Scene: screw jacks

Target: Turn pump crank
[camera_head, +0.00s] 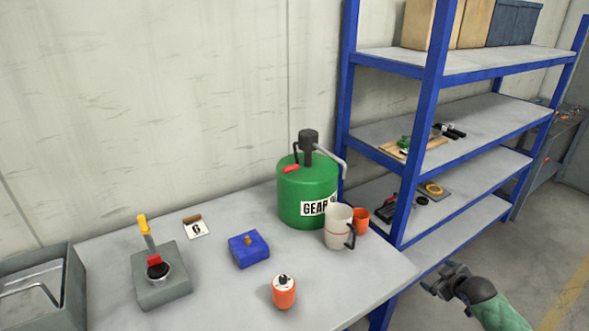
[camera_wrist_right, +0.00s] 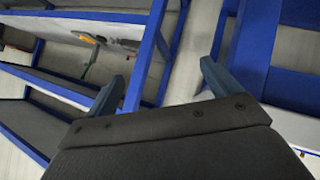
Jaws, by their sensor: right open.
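A green drum (camera_head: 300,205) labelled "GEAR" stands at the back right of the grey table. On its lid sits a dark pump head (camera_head: 308,140) with a grey crank (camera_head: 329,156) that reaches out to the right and bends down. A red grip (camera_head: 291,168) shows at the lid's left. My right gripper (camera_head: 432,282) is open and empty, right of the table's edge and well apart from the drum. In the right wrist view its two fingers (camera_wrist_right: 160,78) are spread with nothing between them. My left gripper is not in view.
A white mug (camera_head: 339,228) and an orange cup (camera_head: 361,222) stand close in front of the drum. A blue block (camera_head: 249,249), an orange canister (camera_head: 284,292) and a grey block with a yellow-handled tool (camera_head: 160,285) are further left. Blue shelving (camera_head: 433,150) rises on the right.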

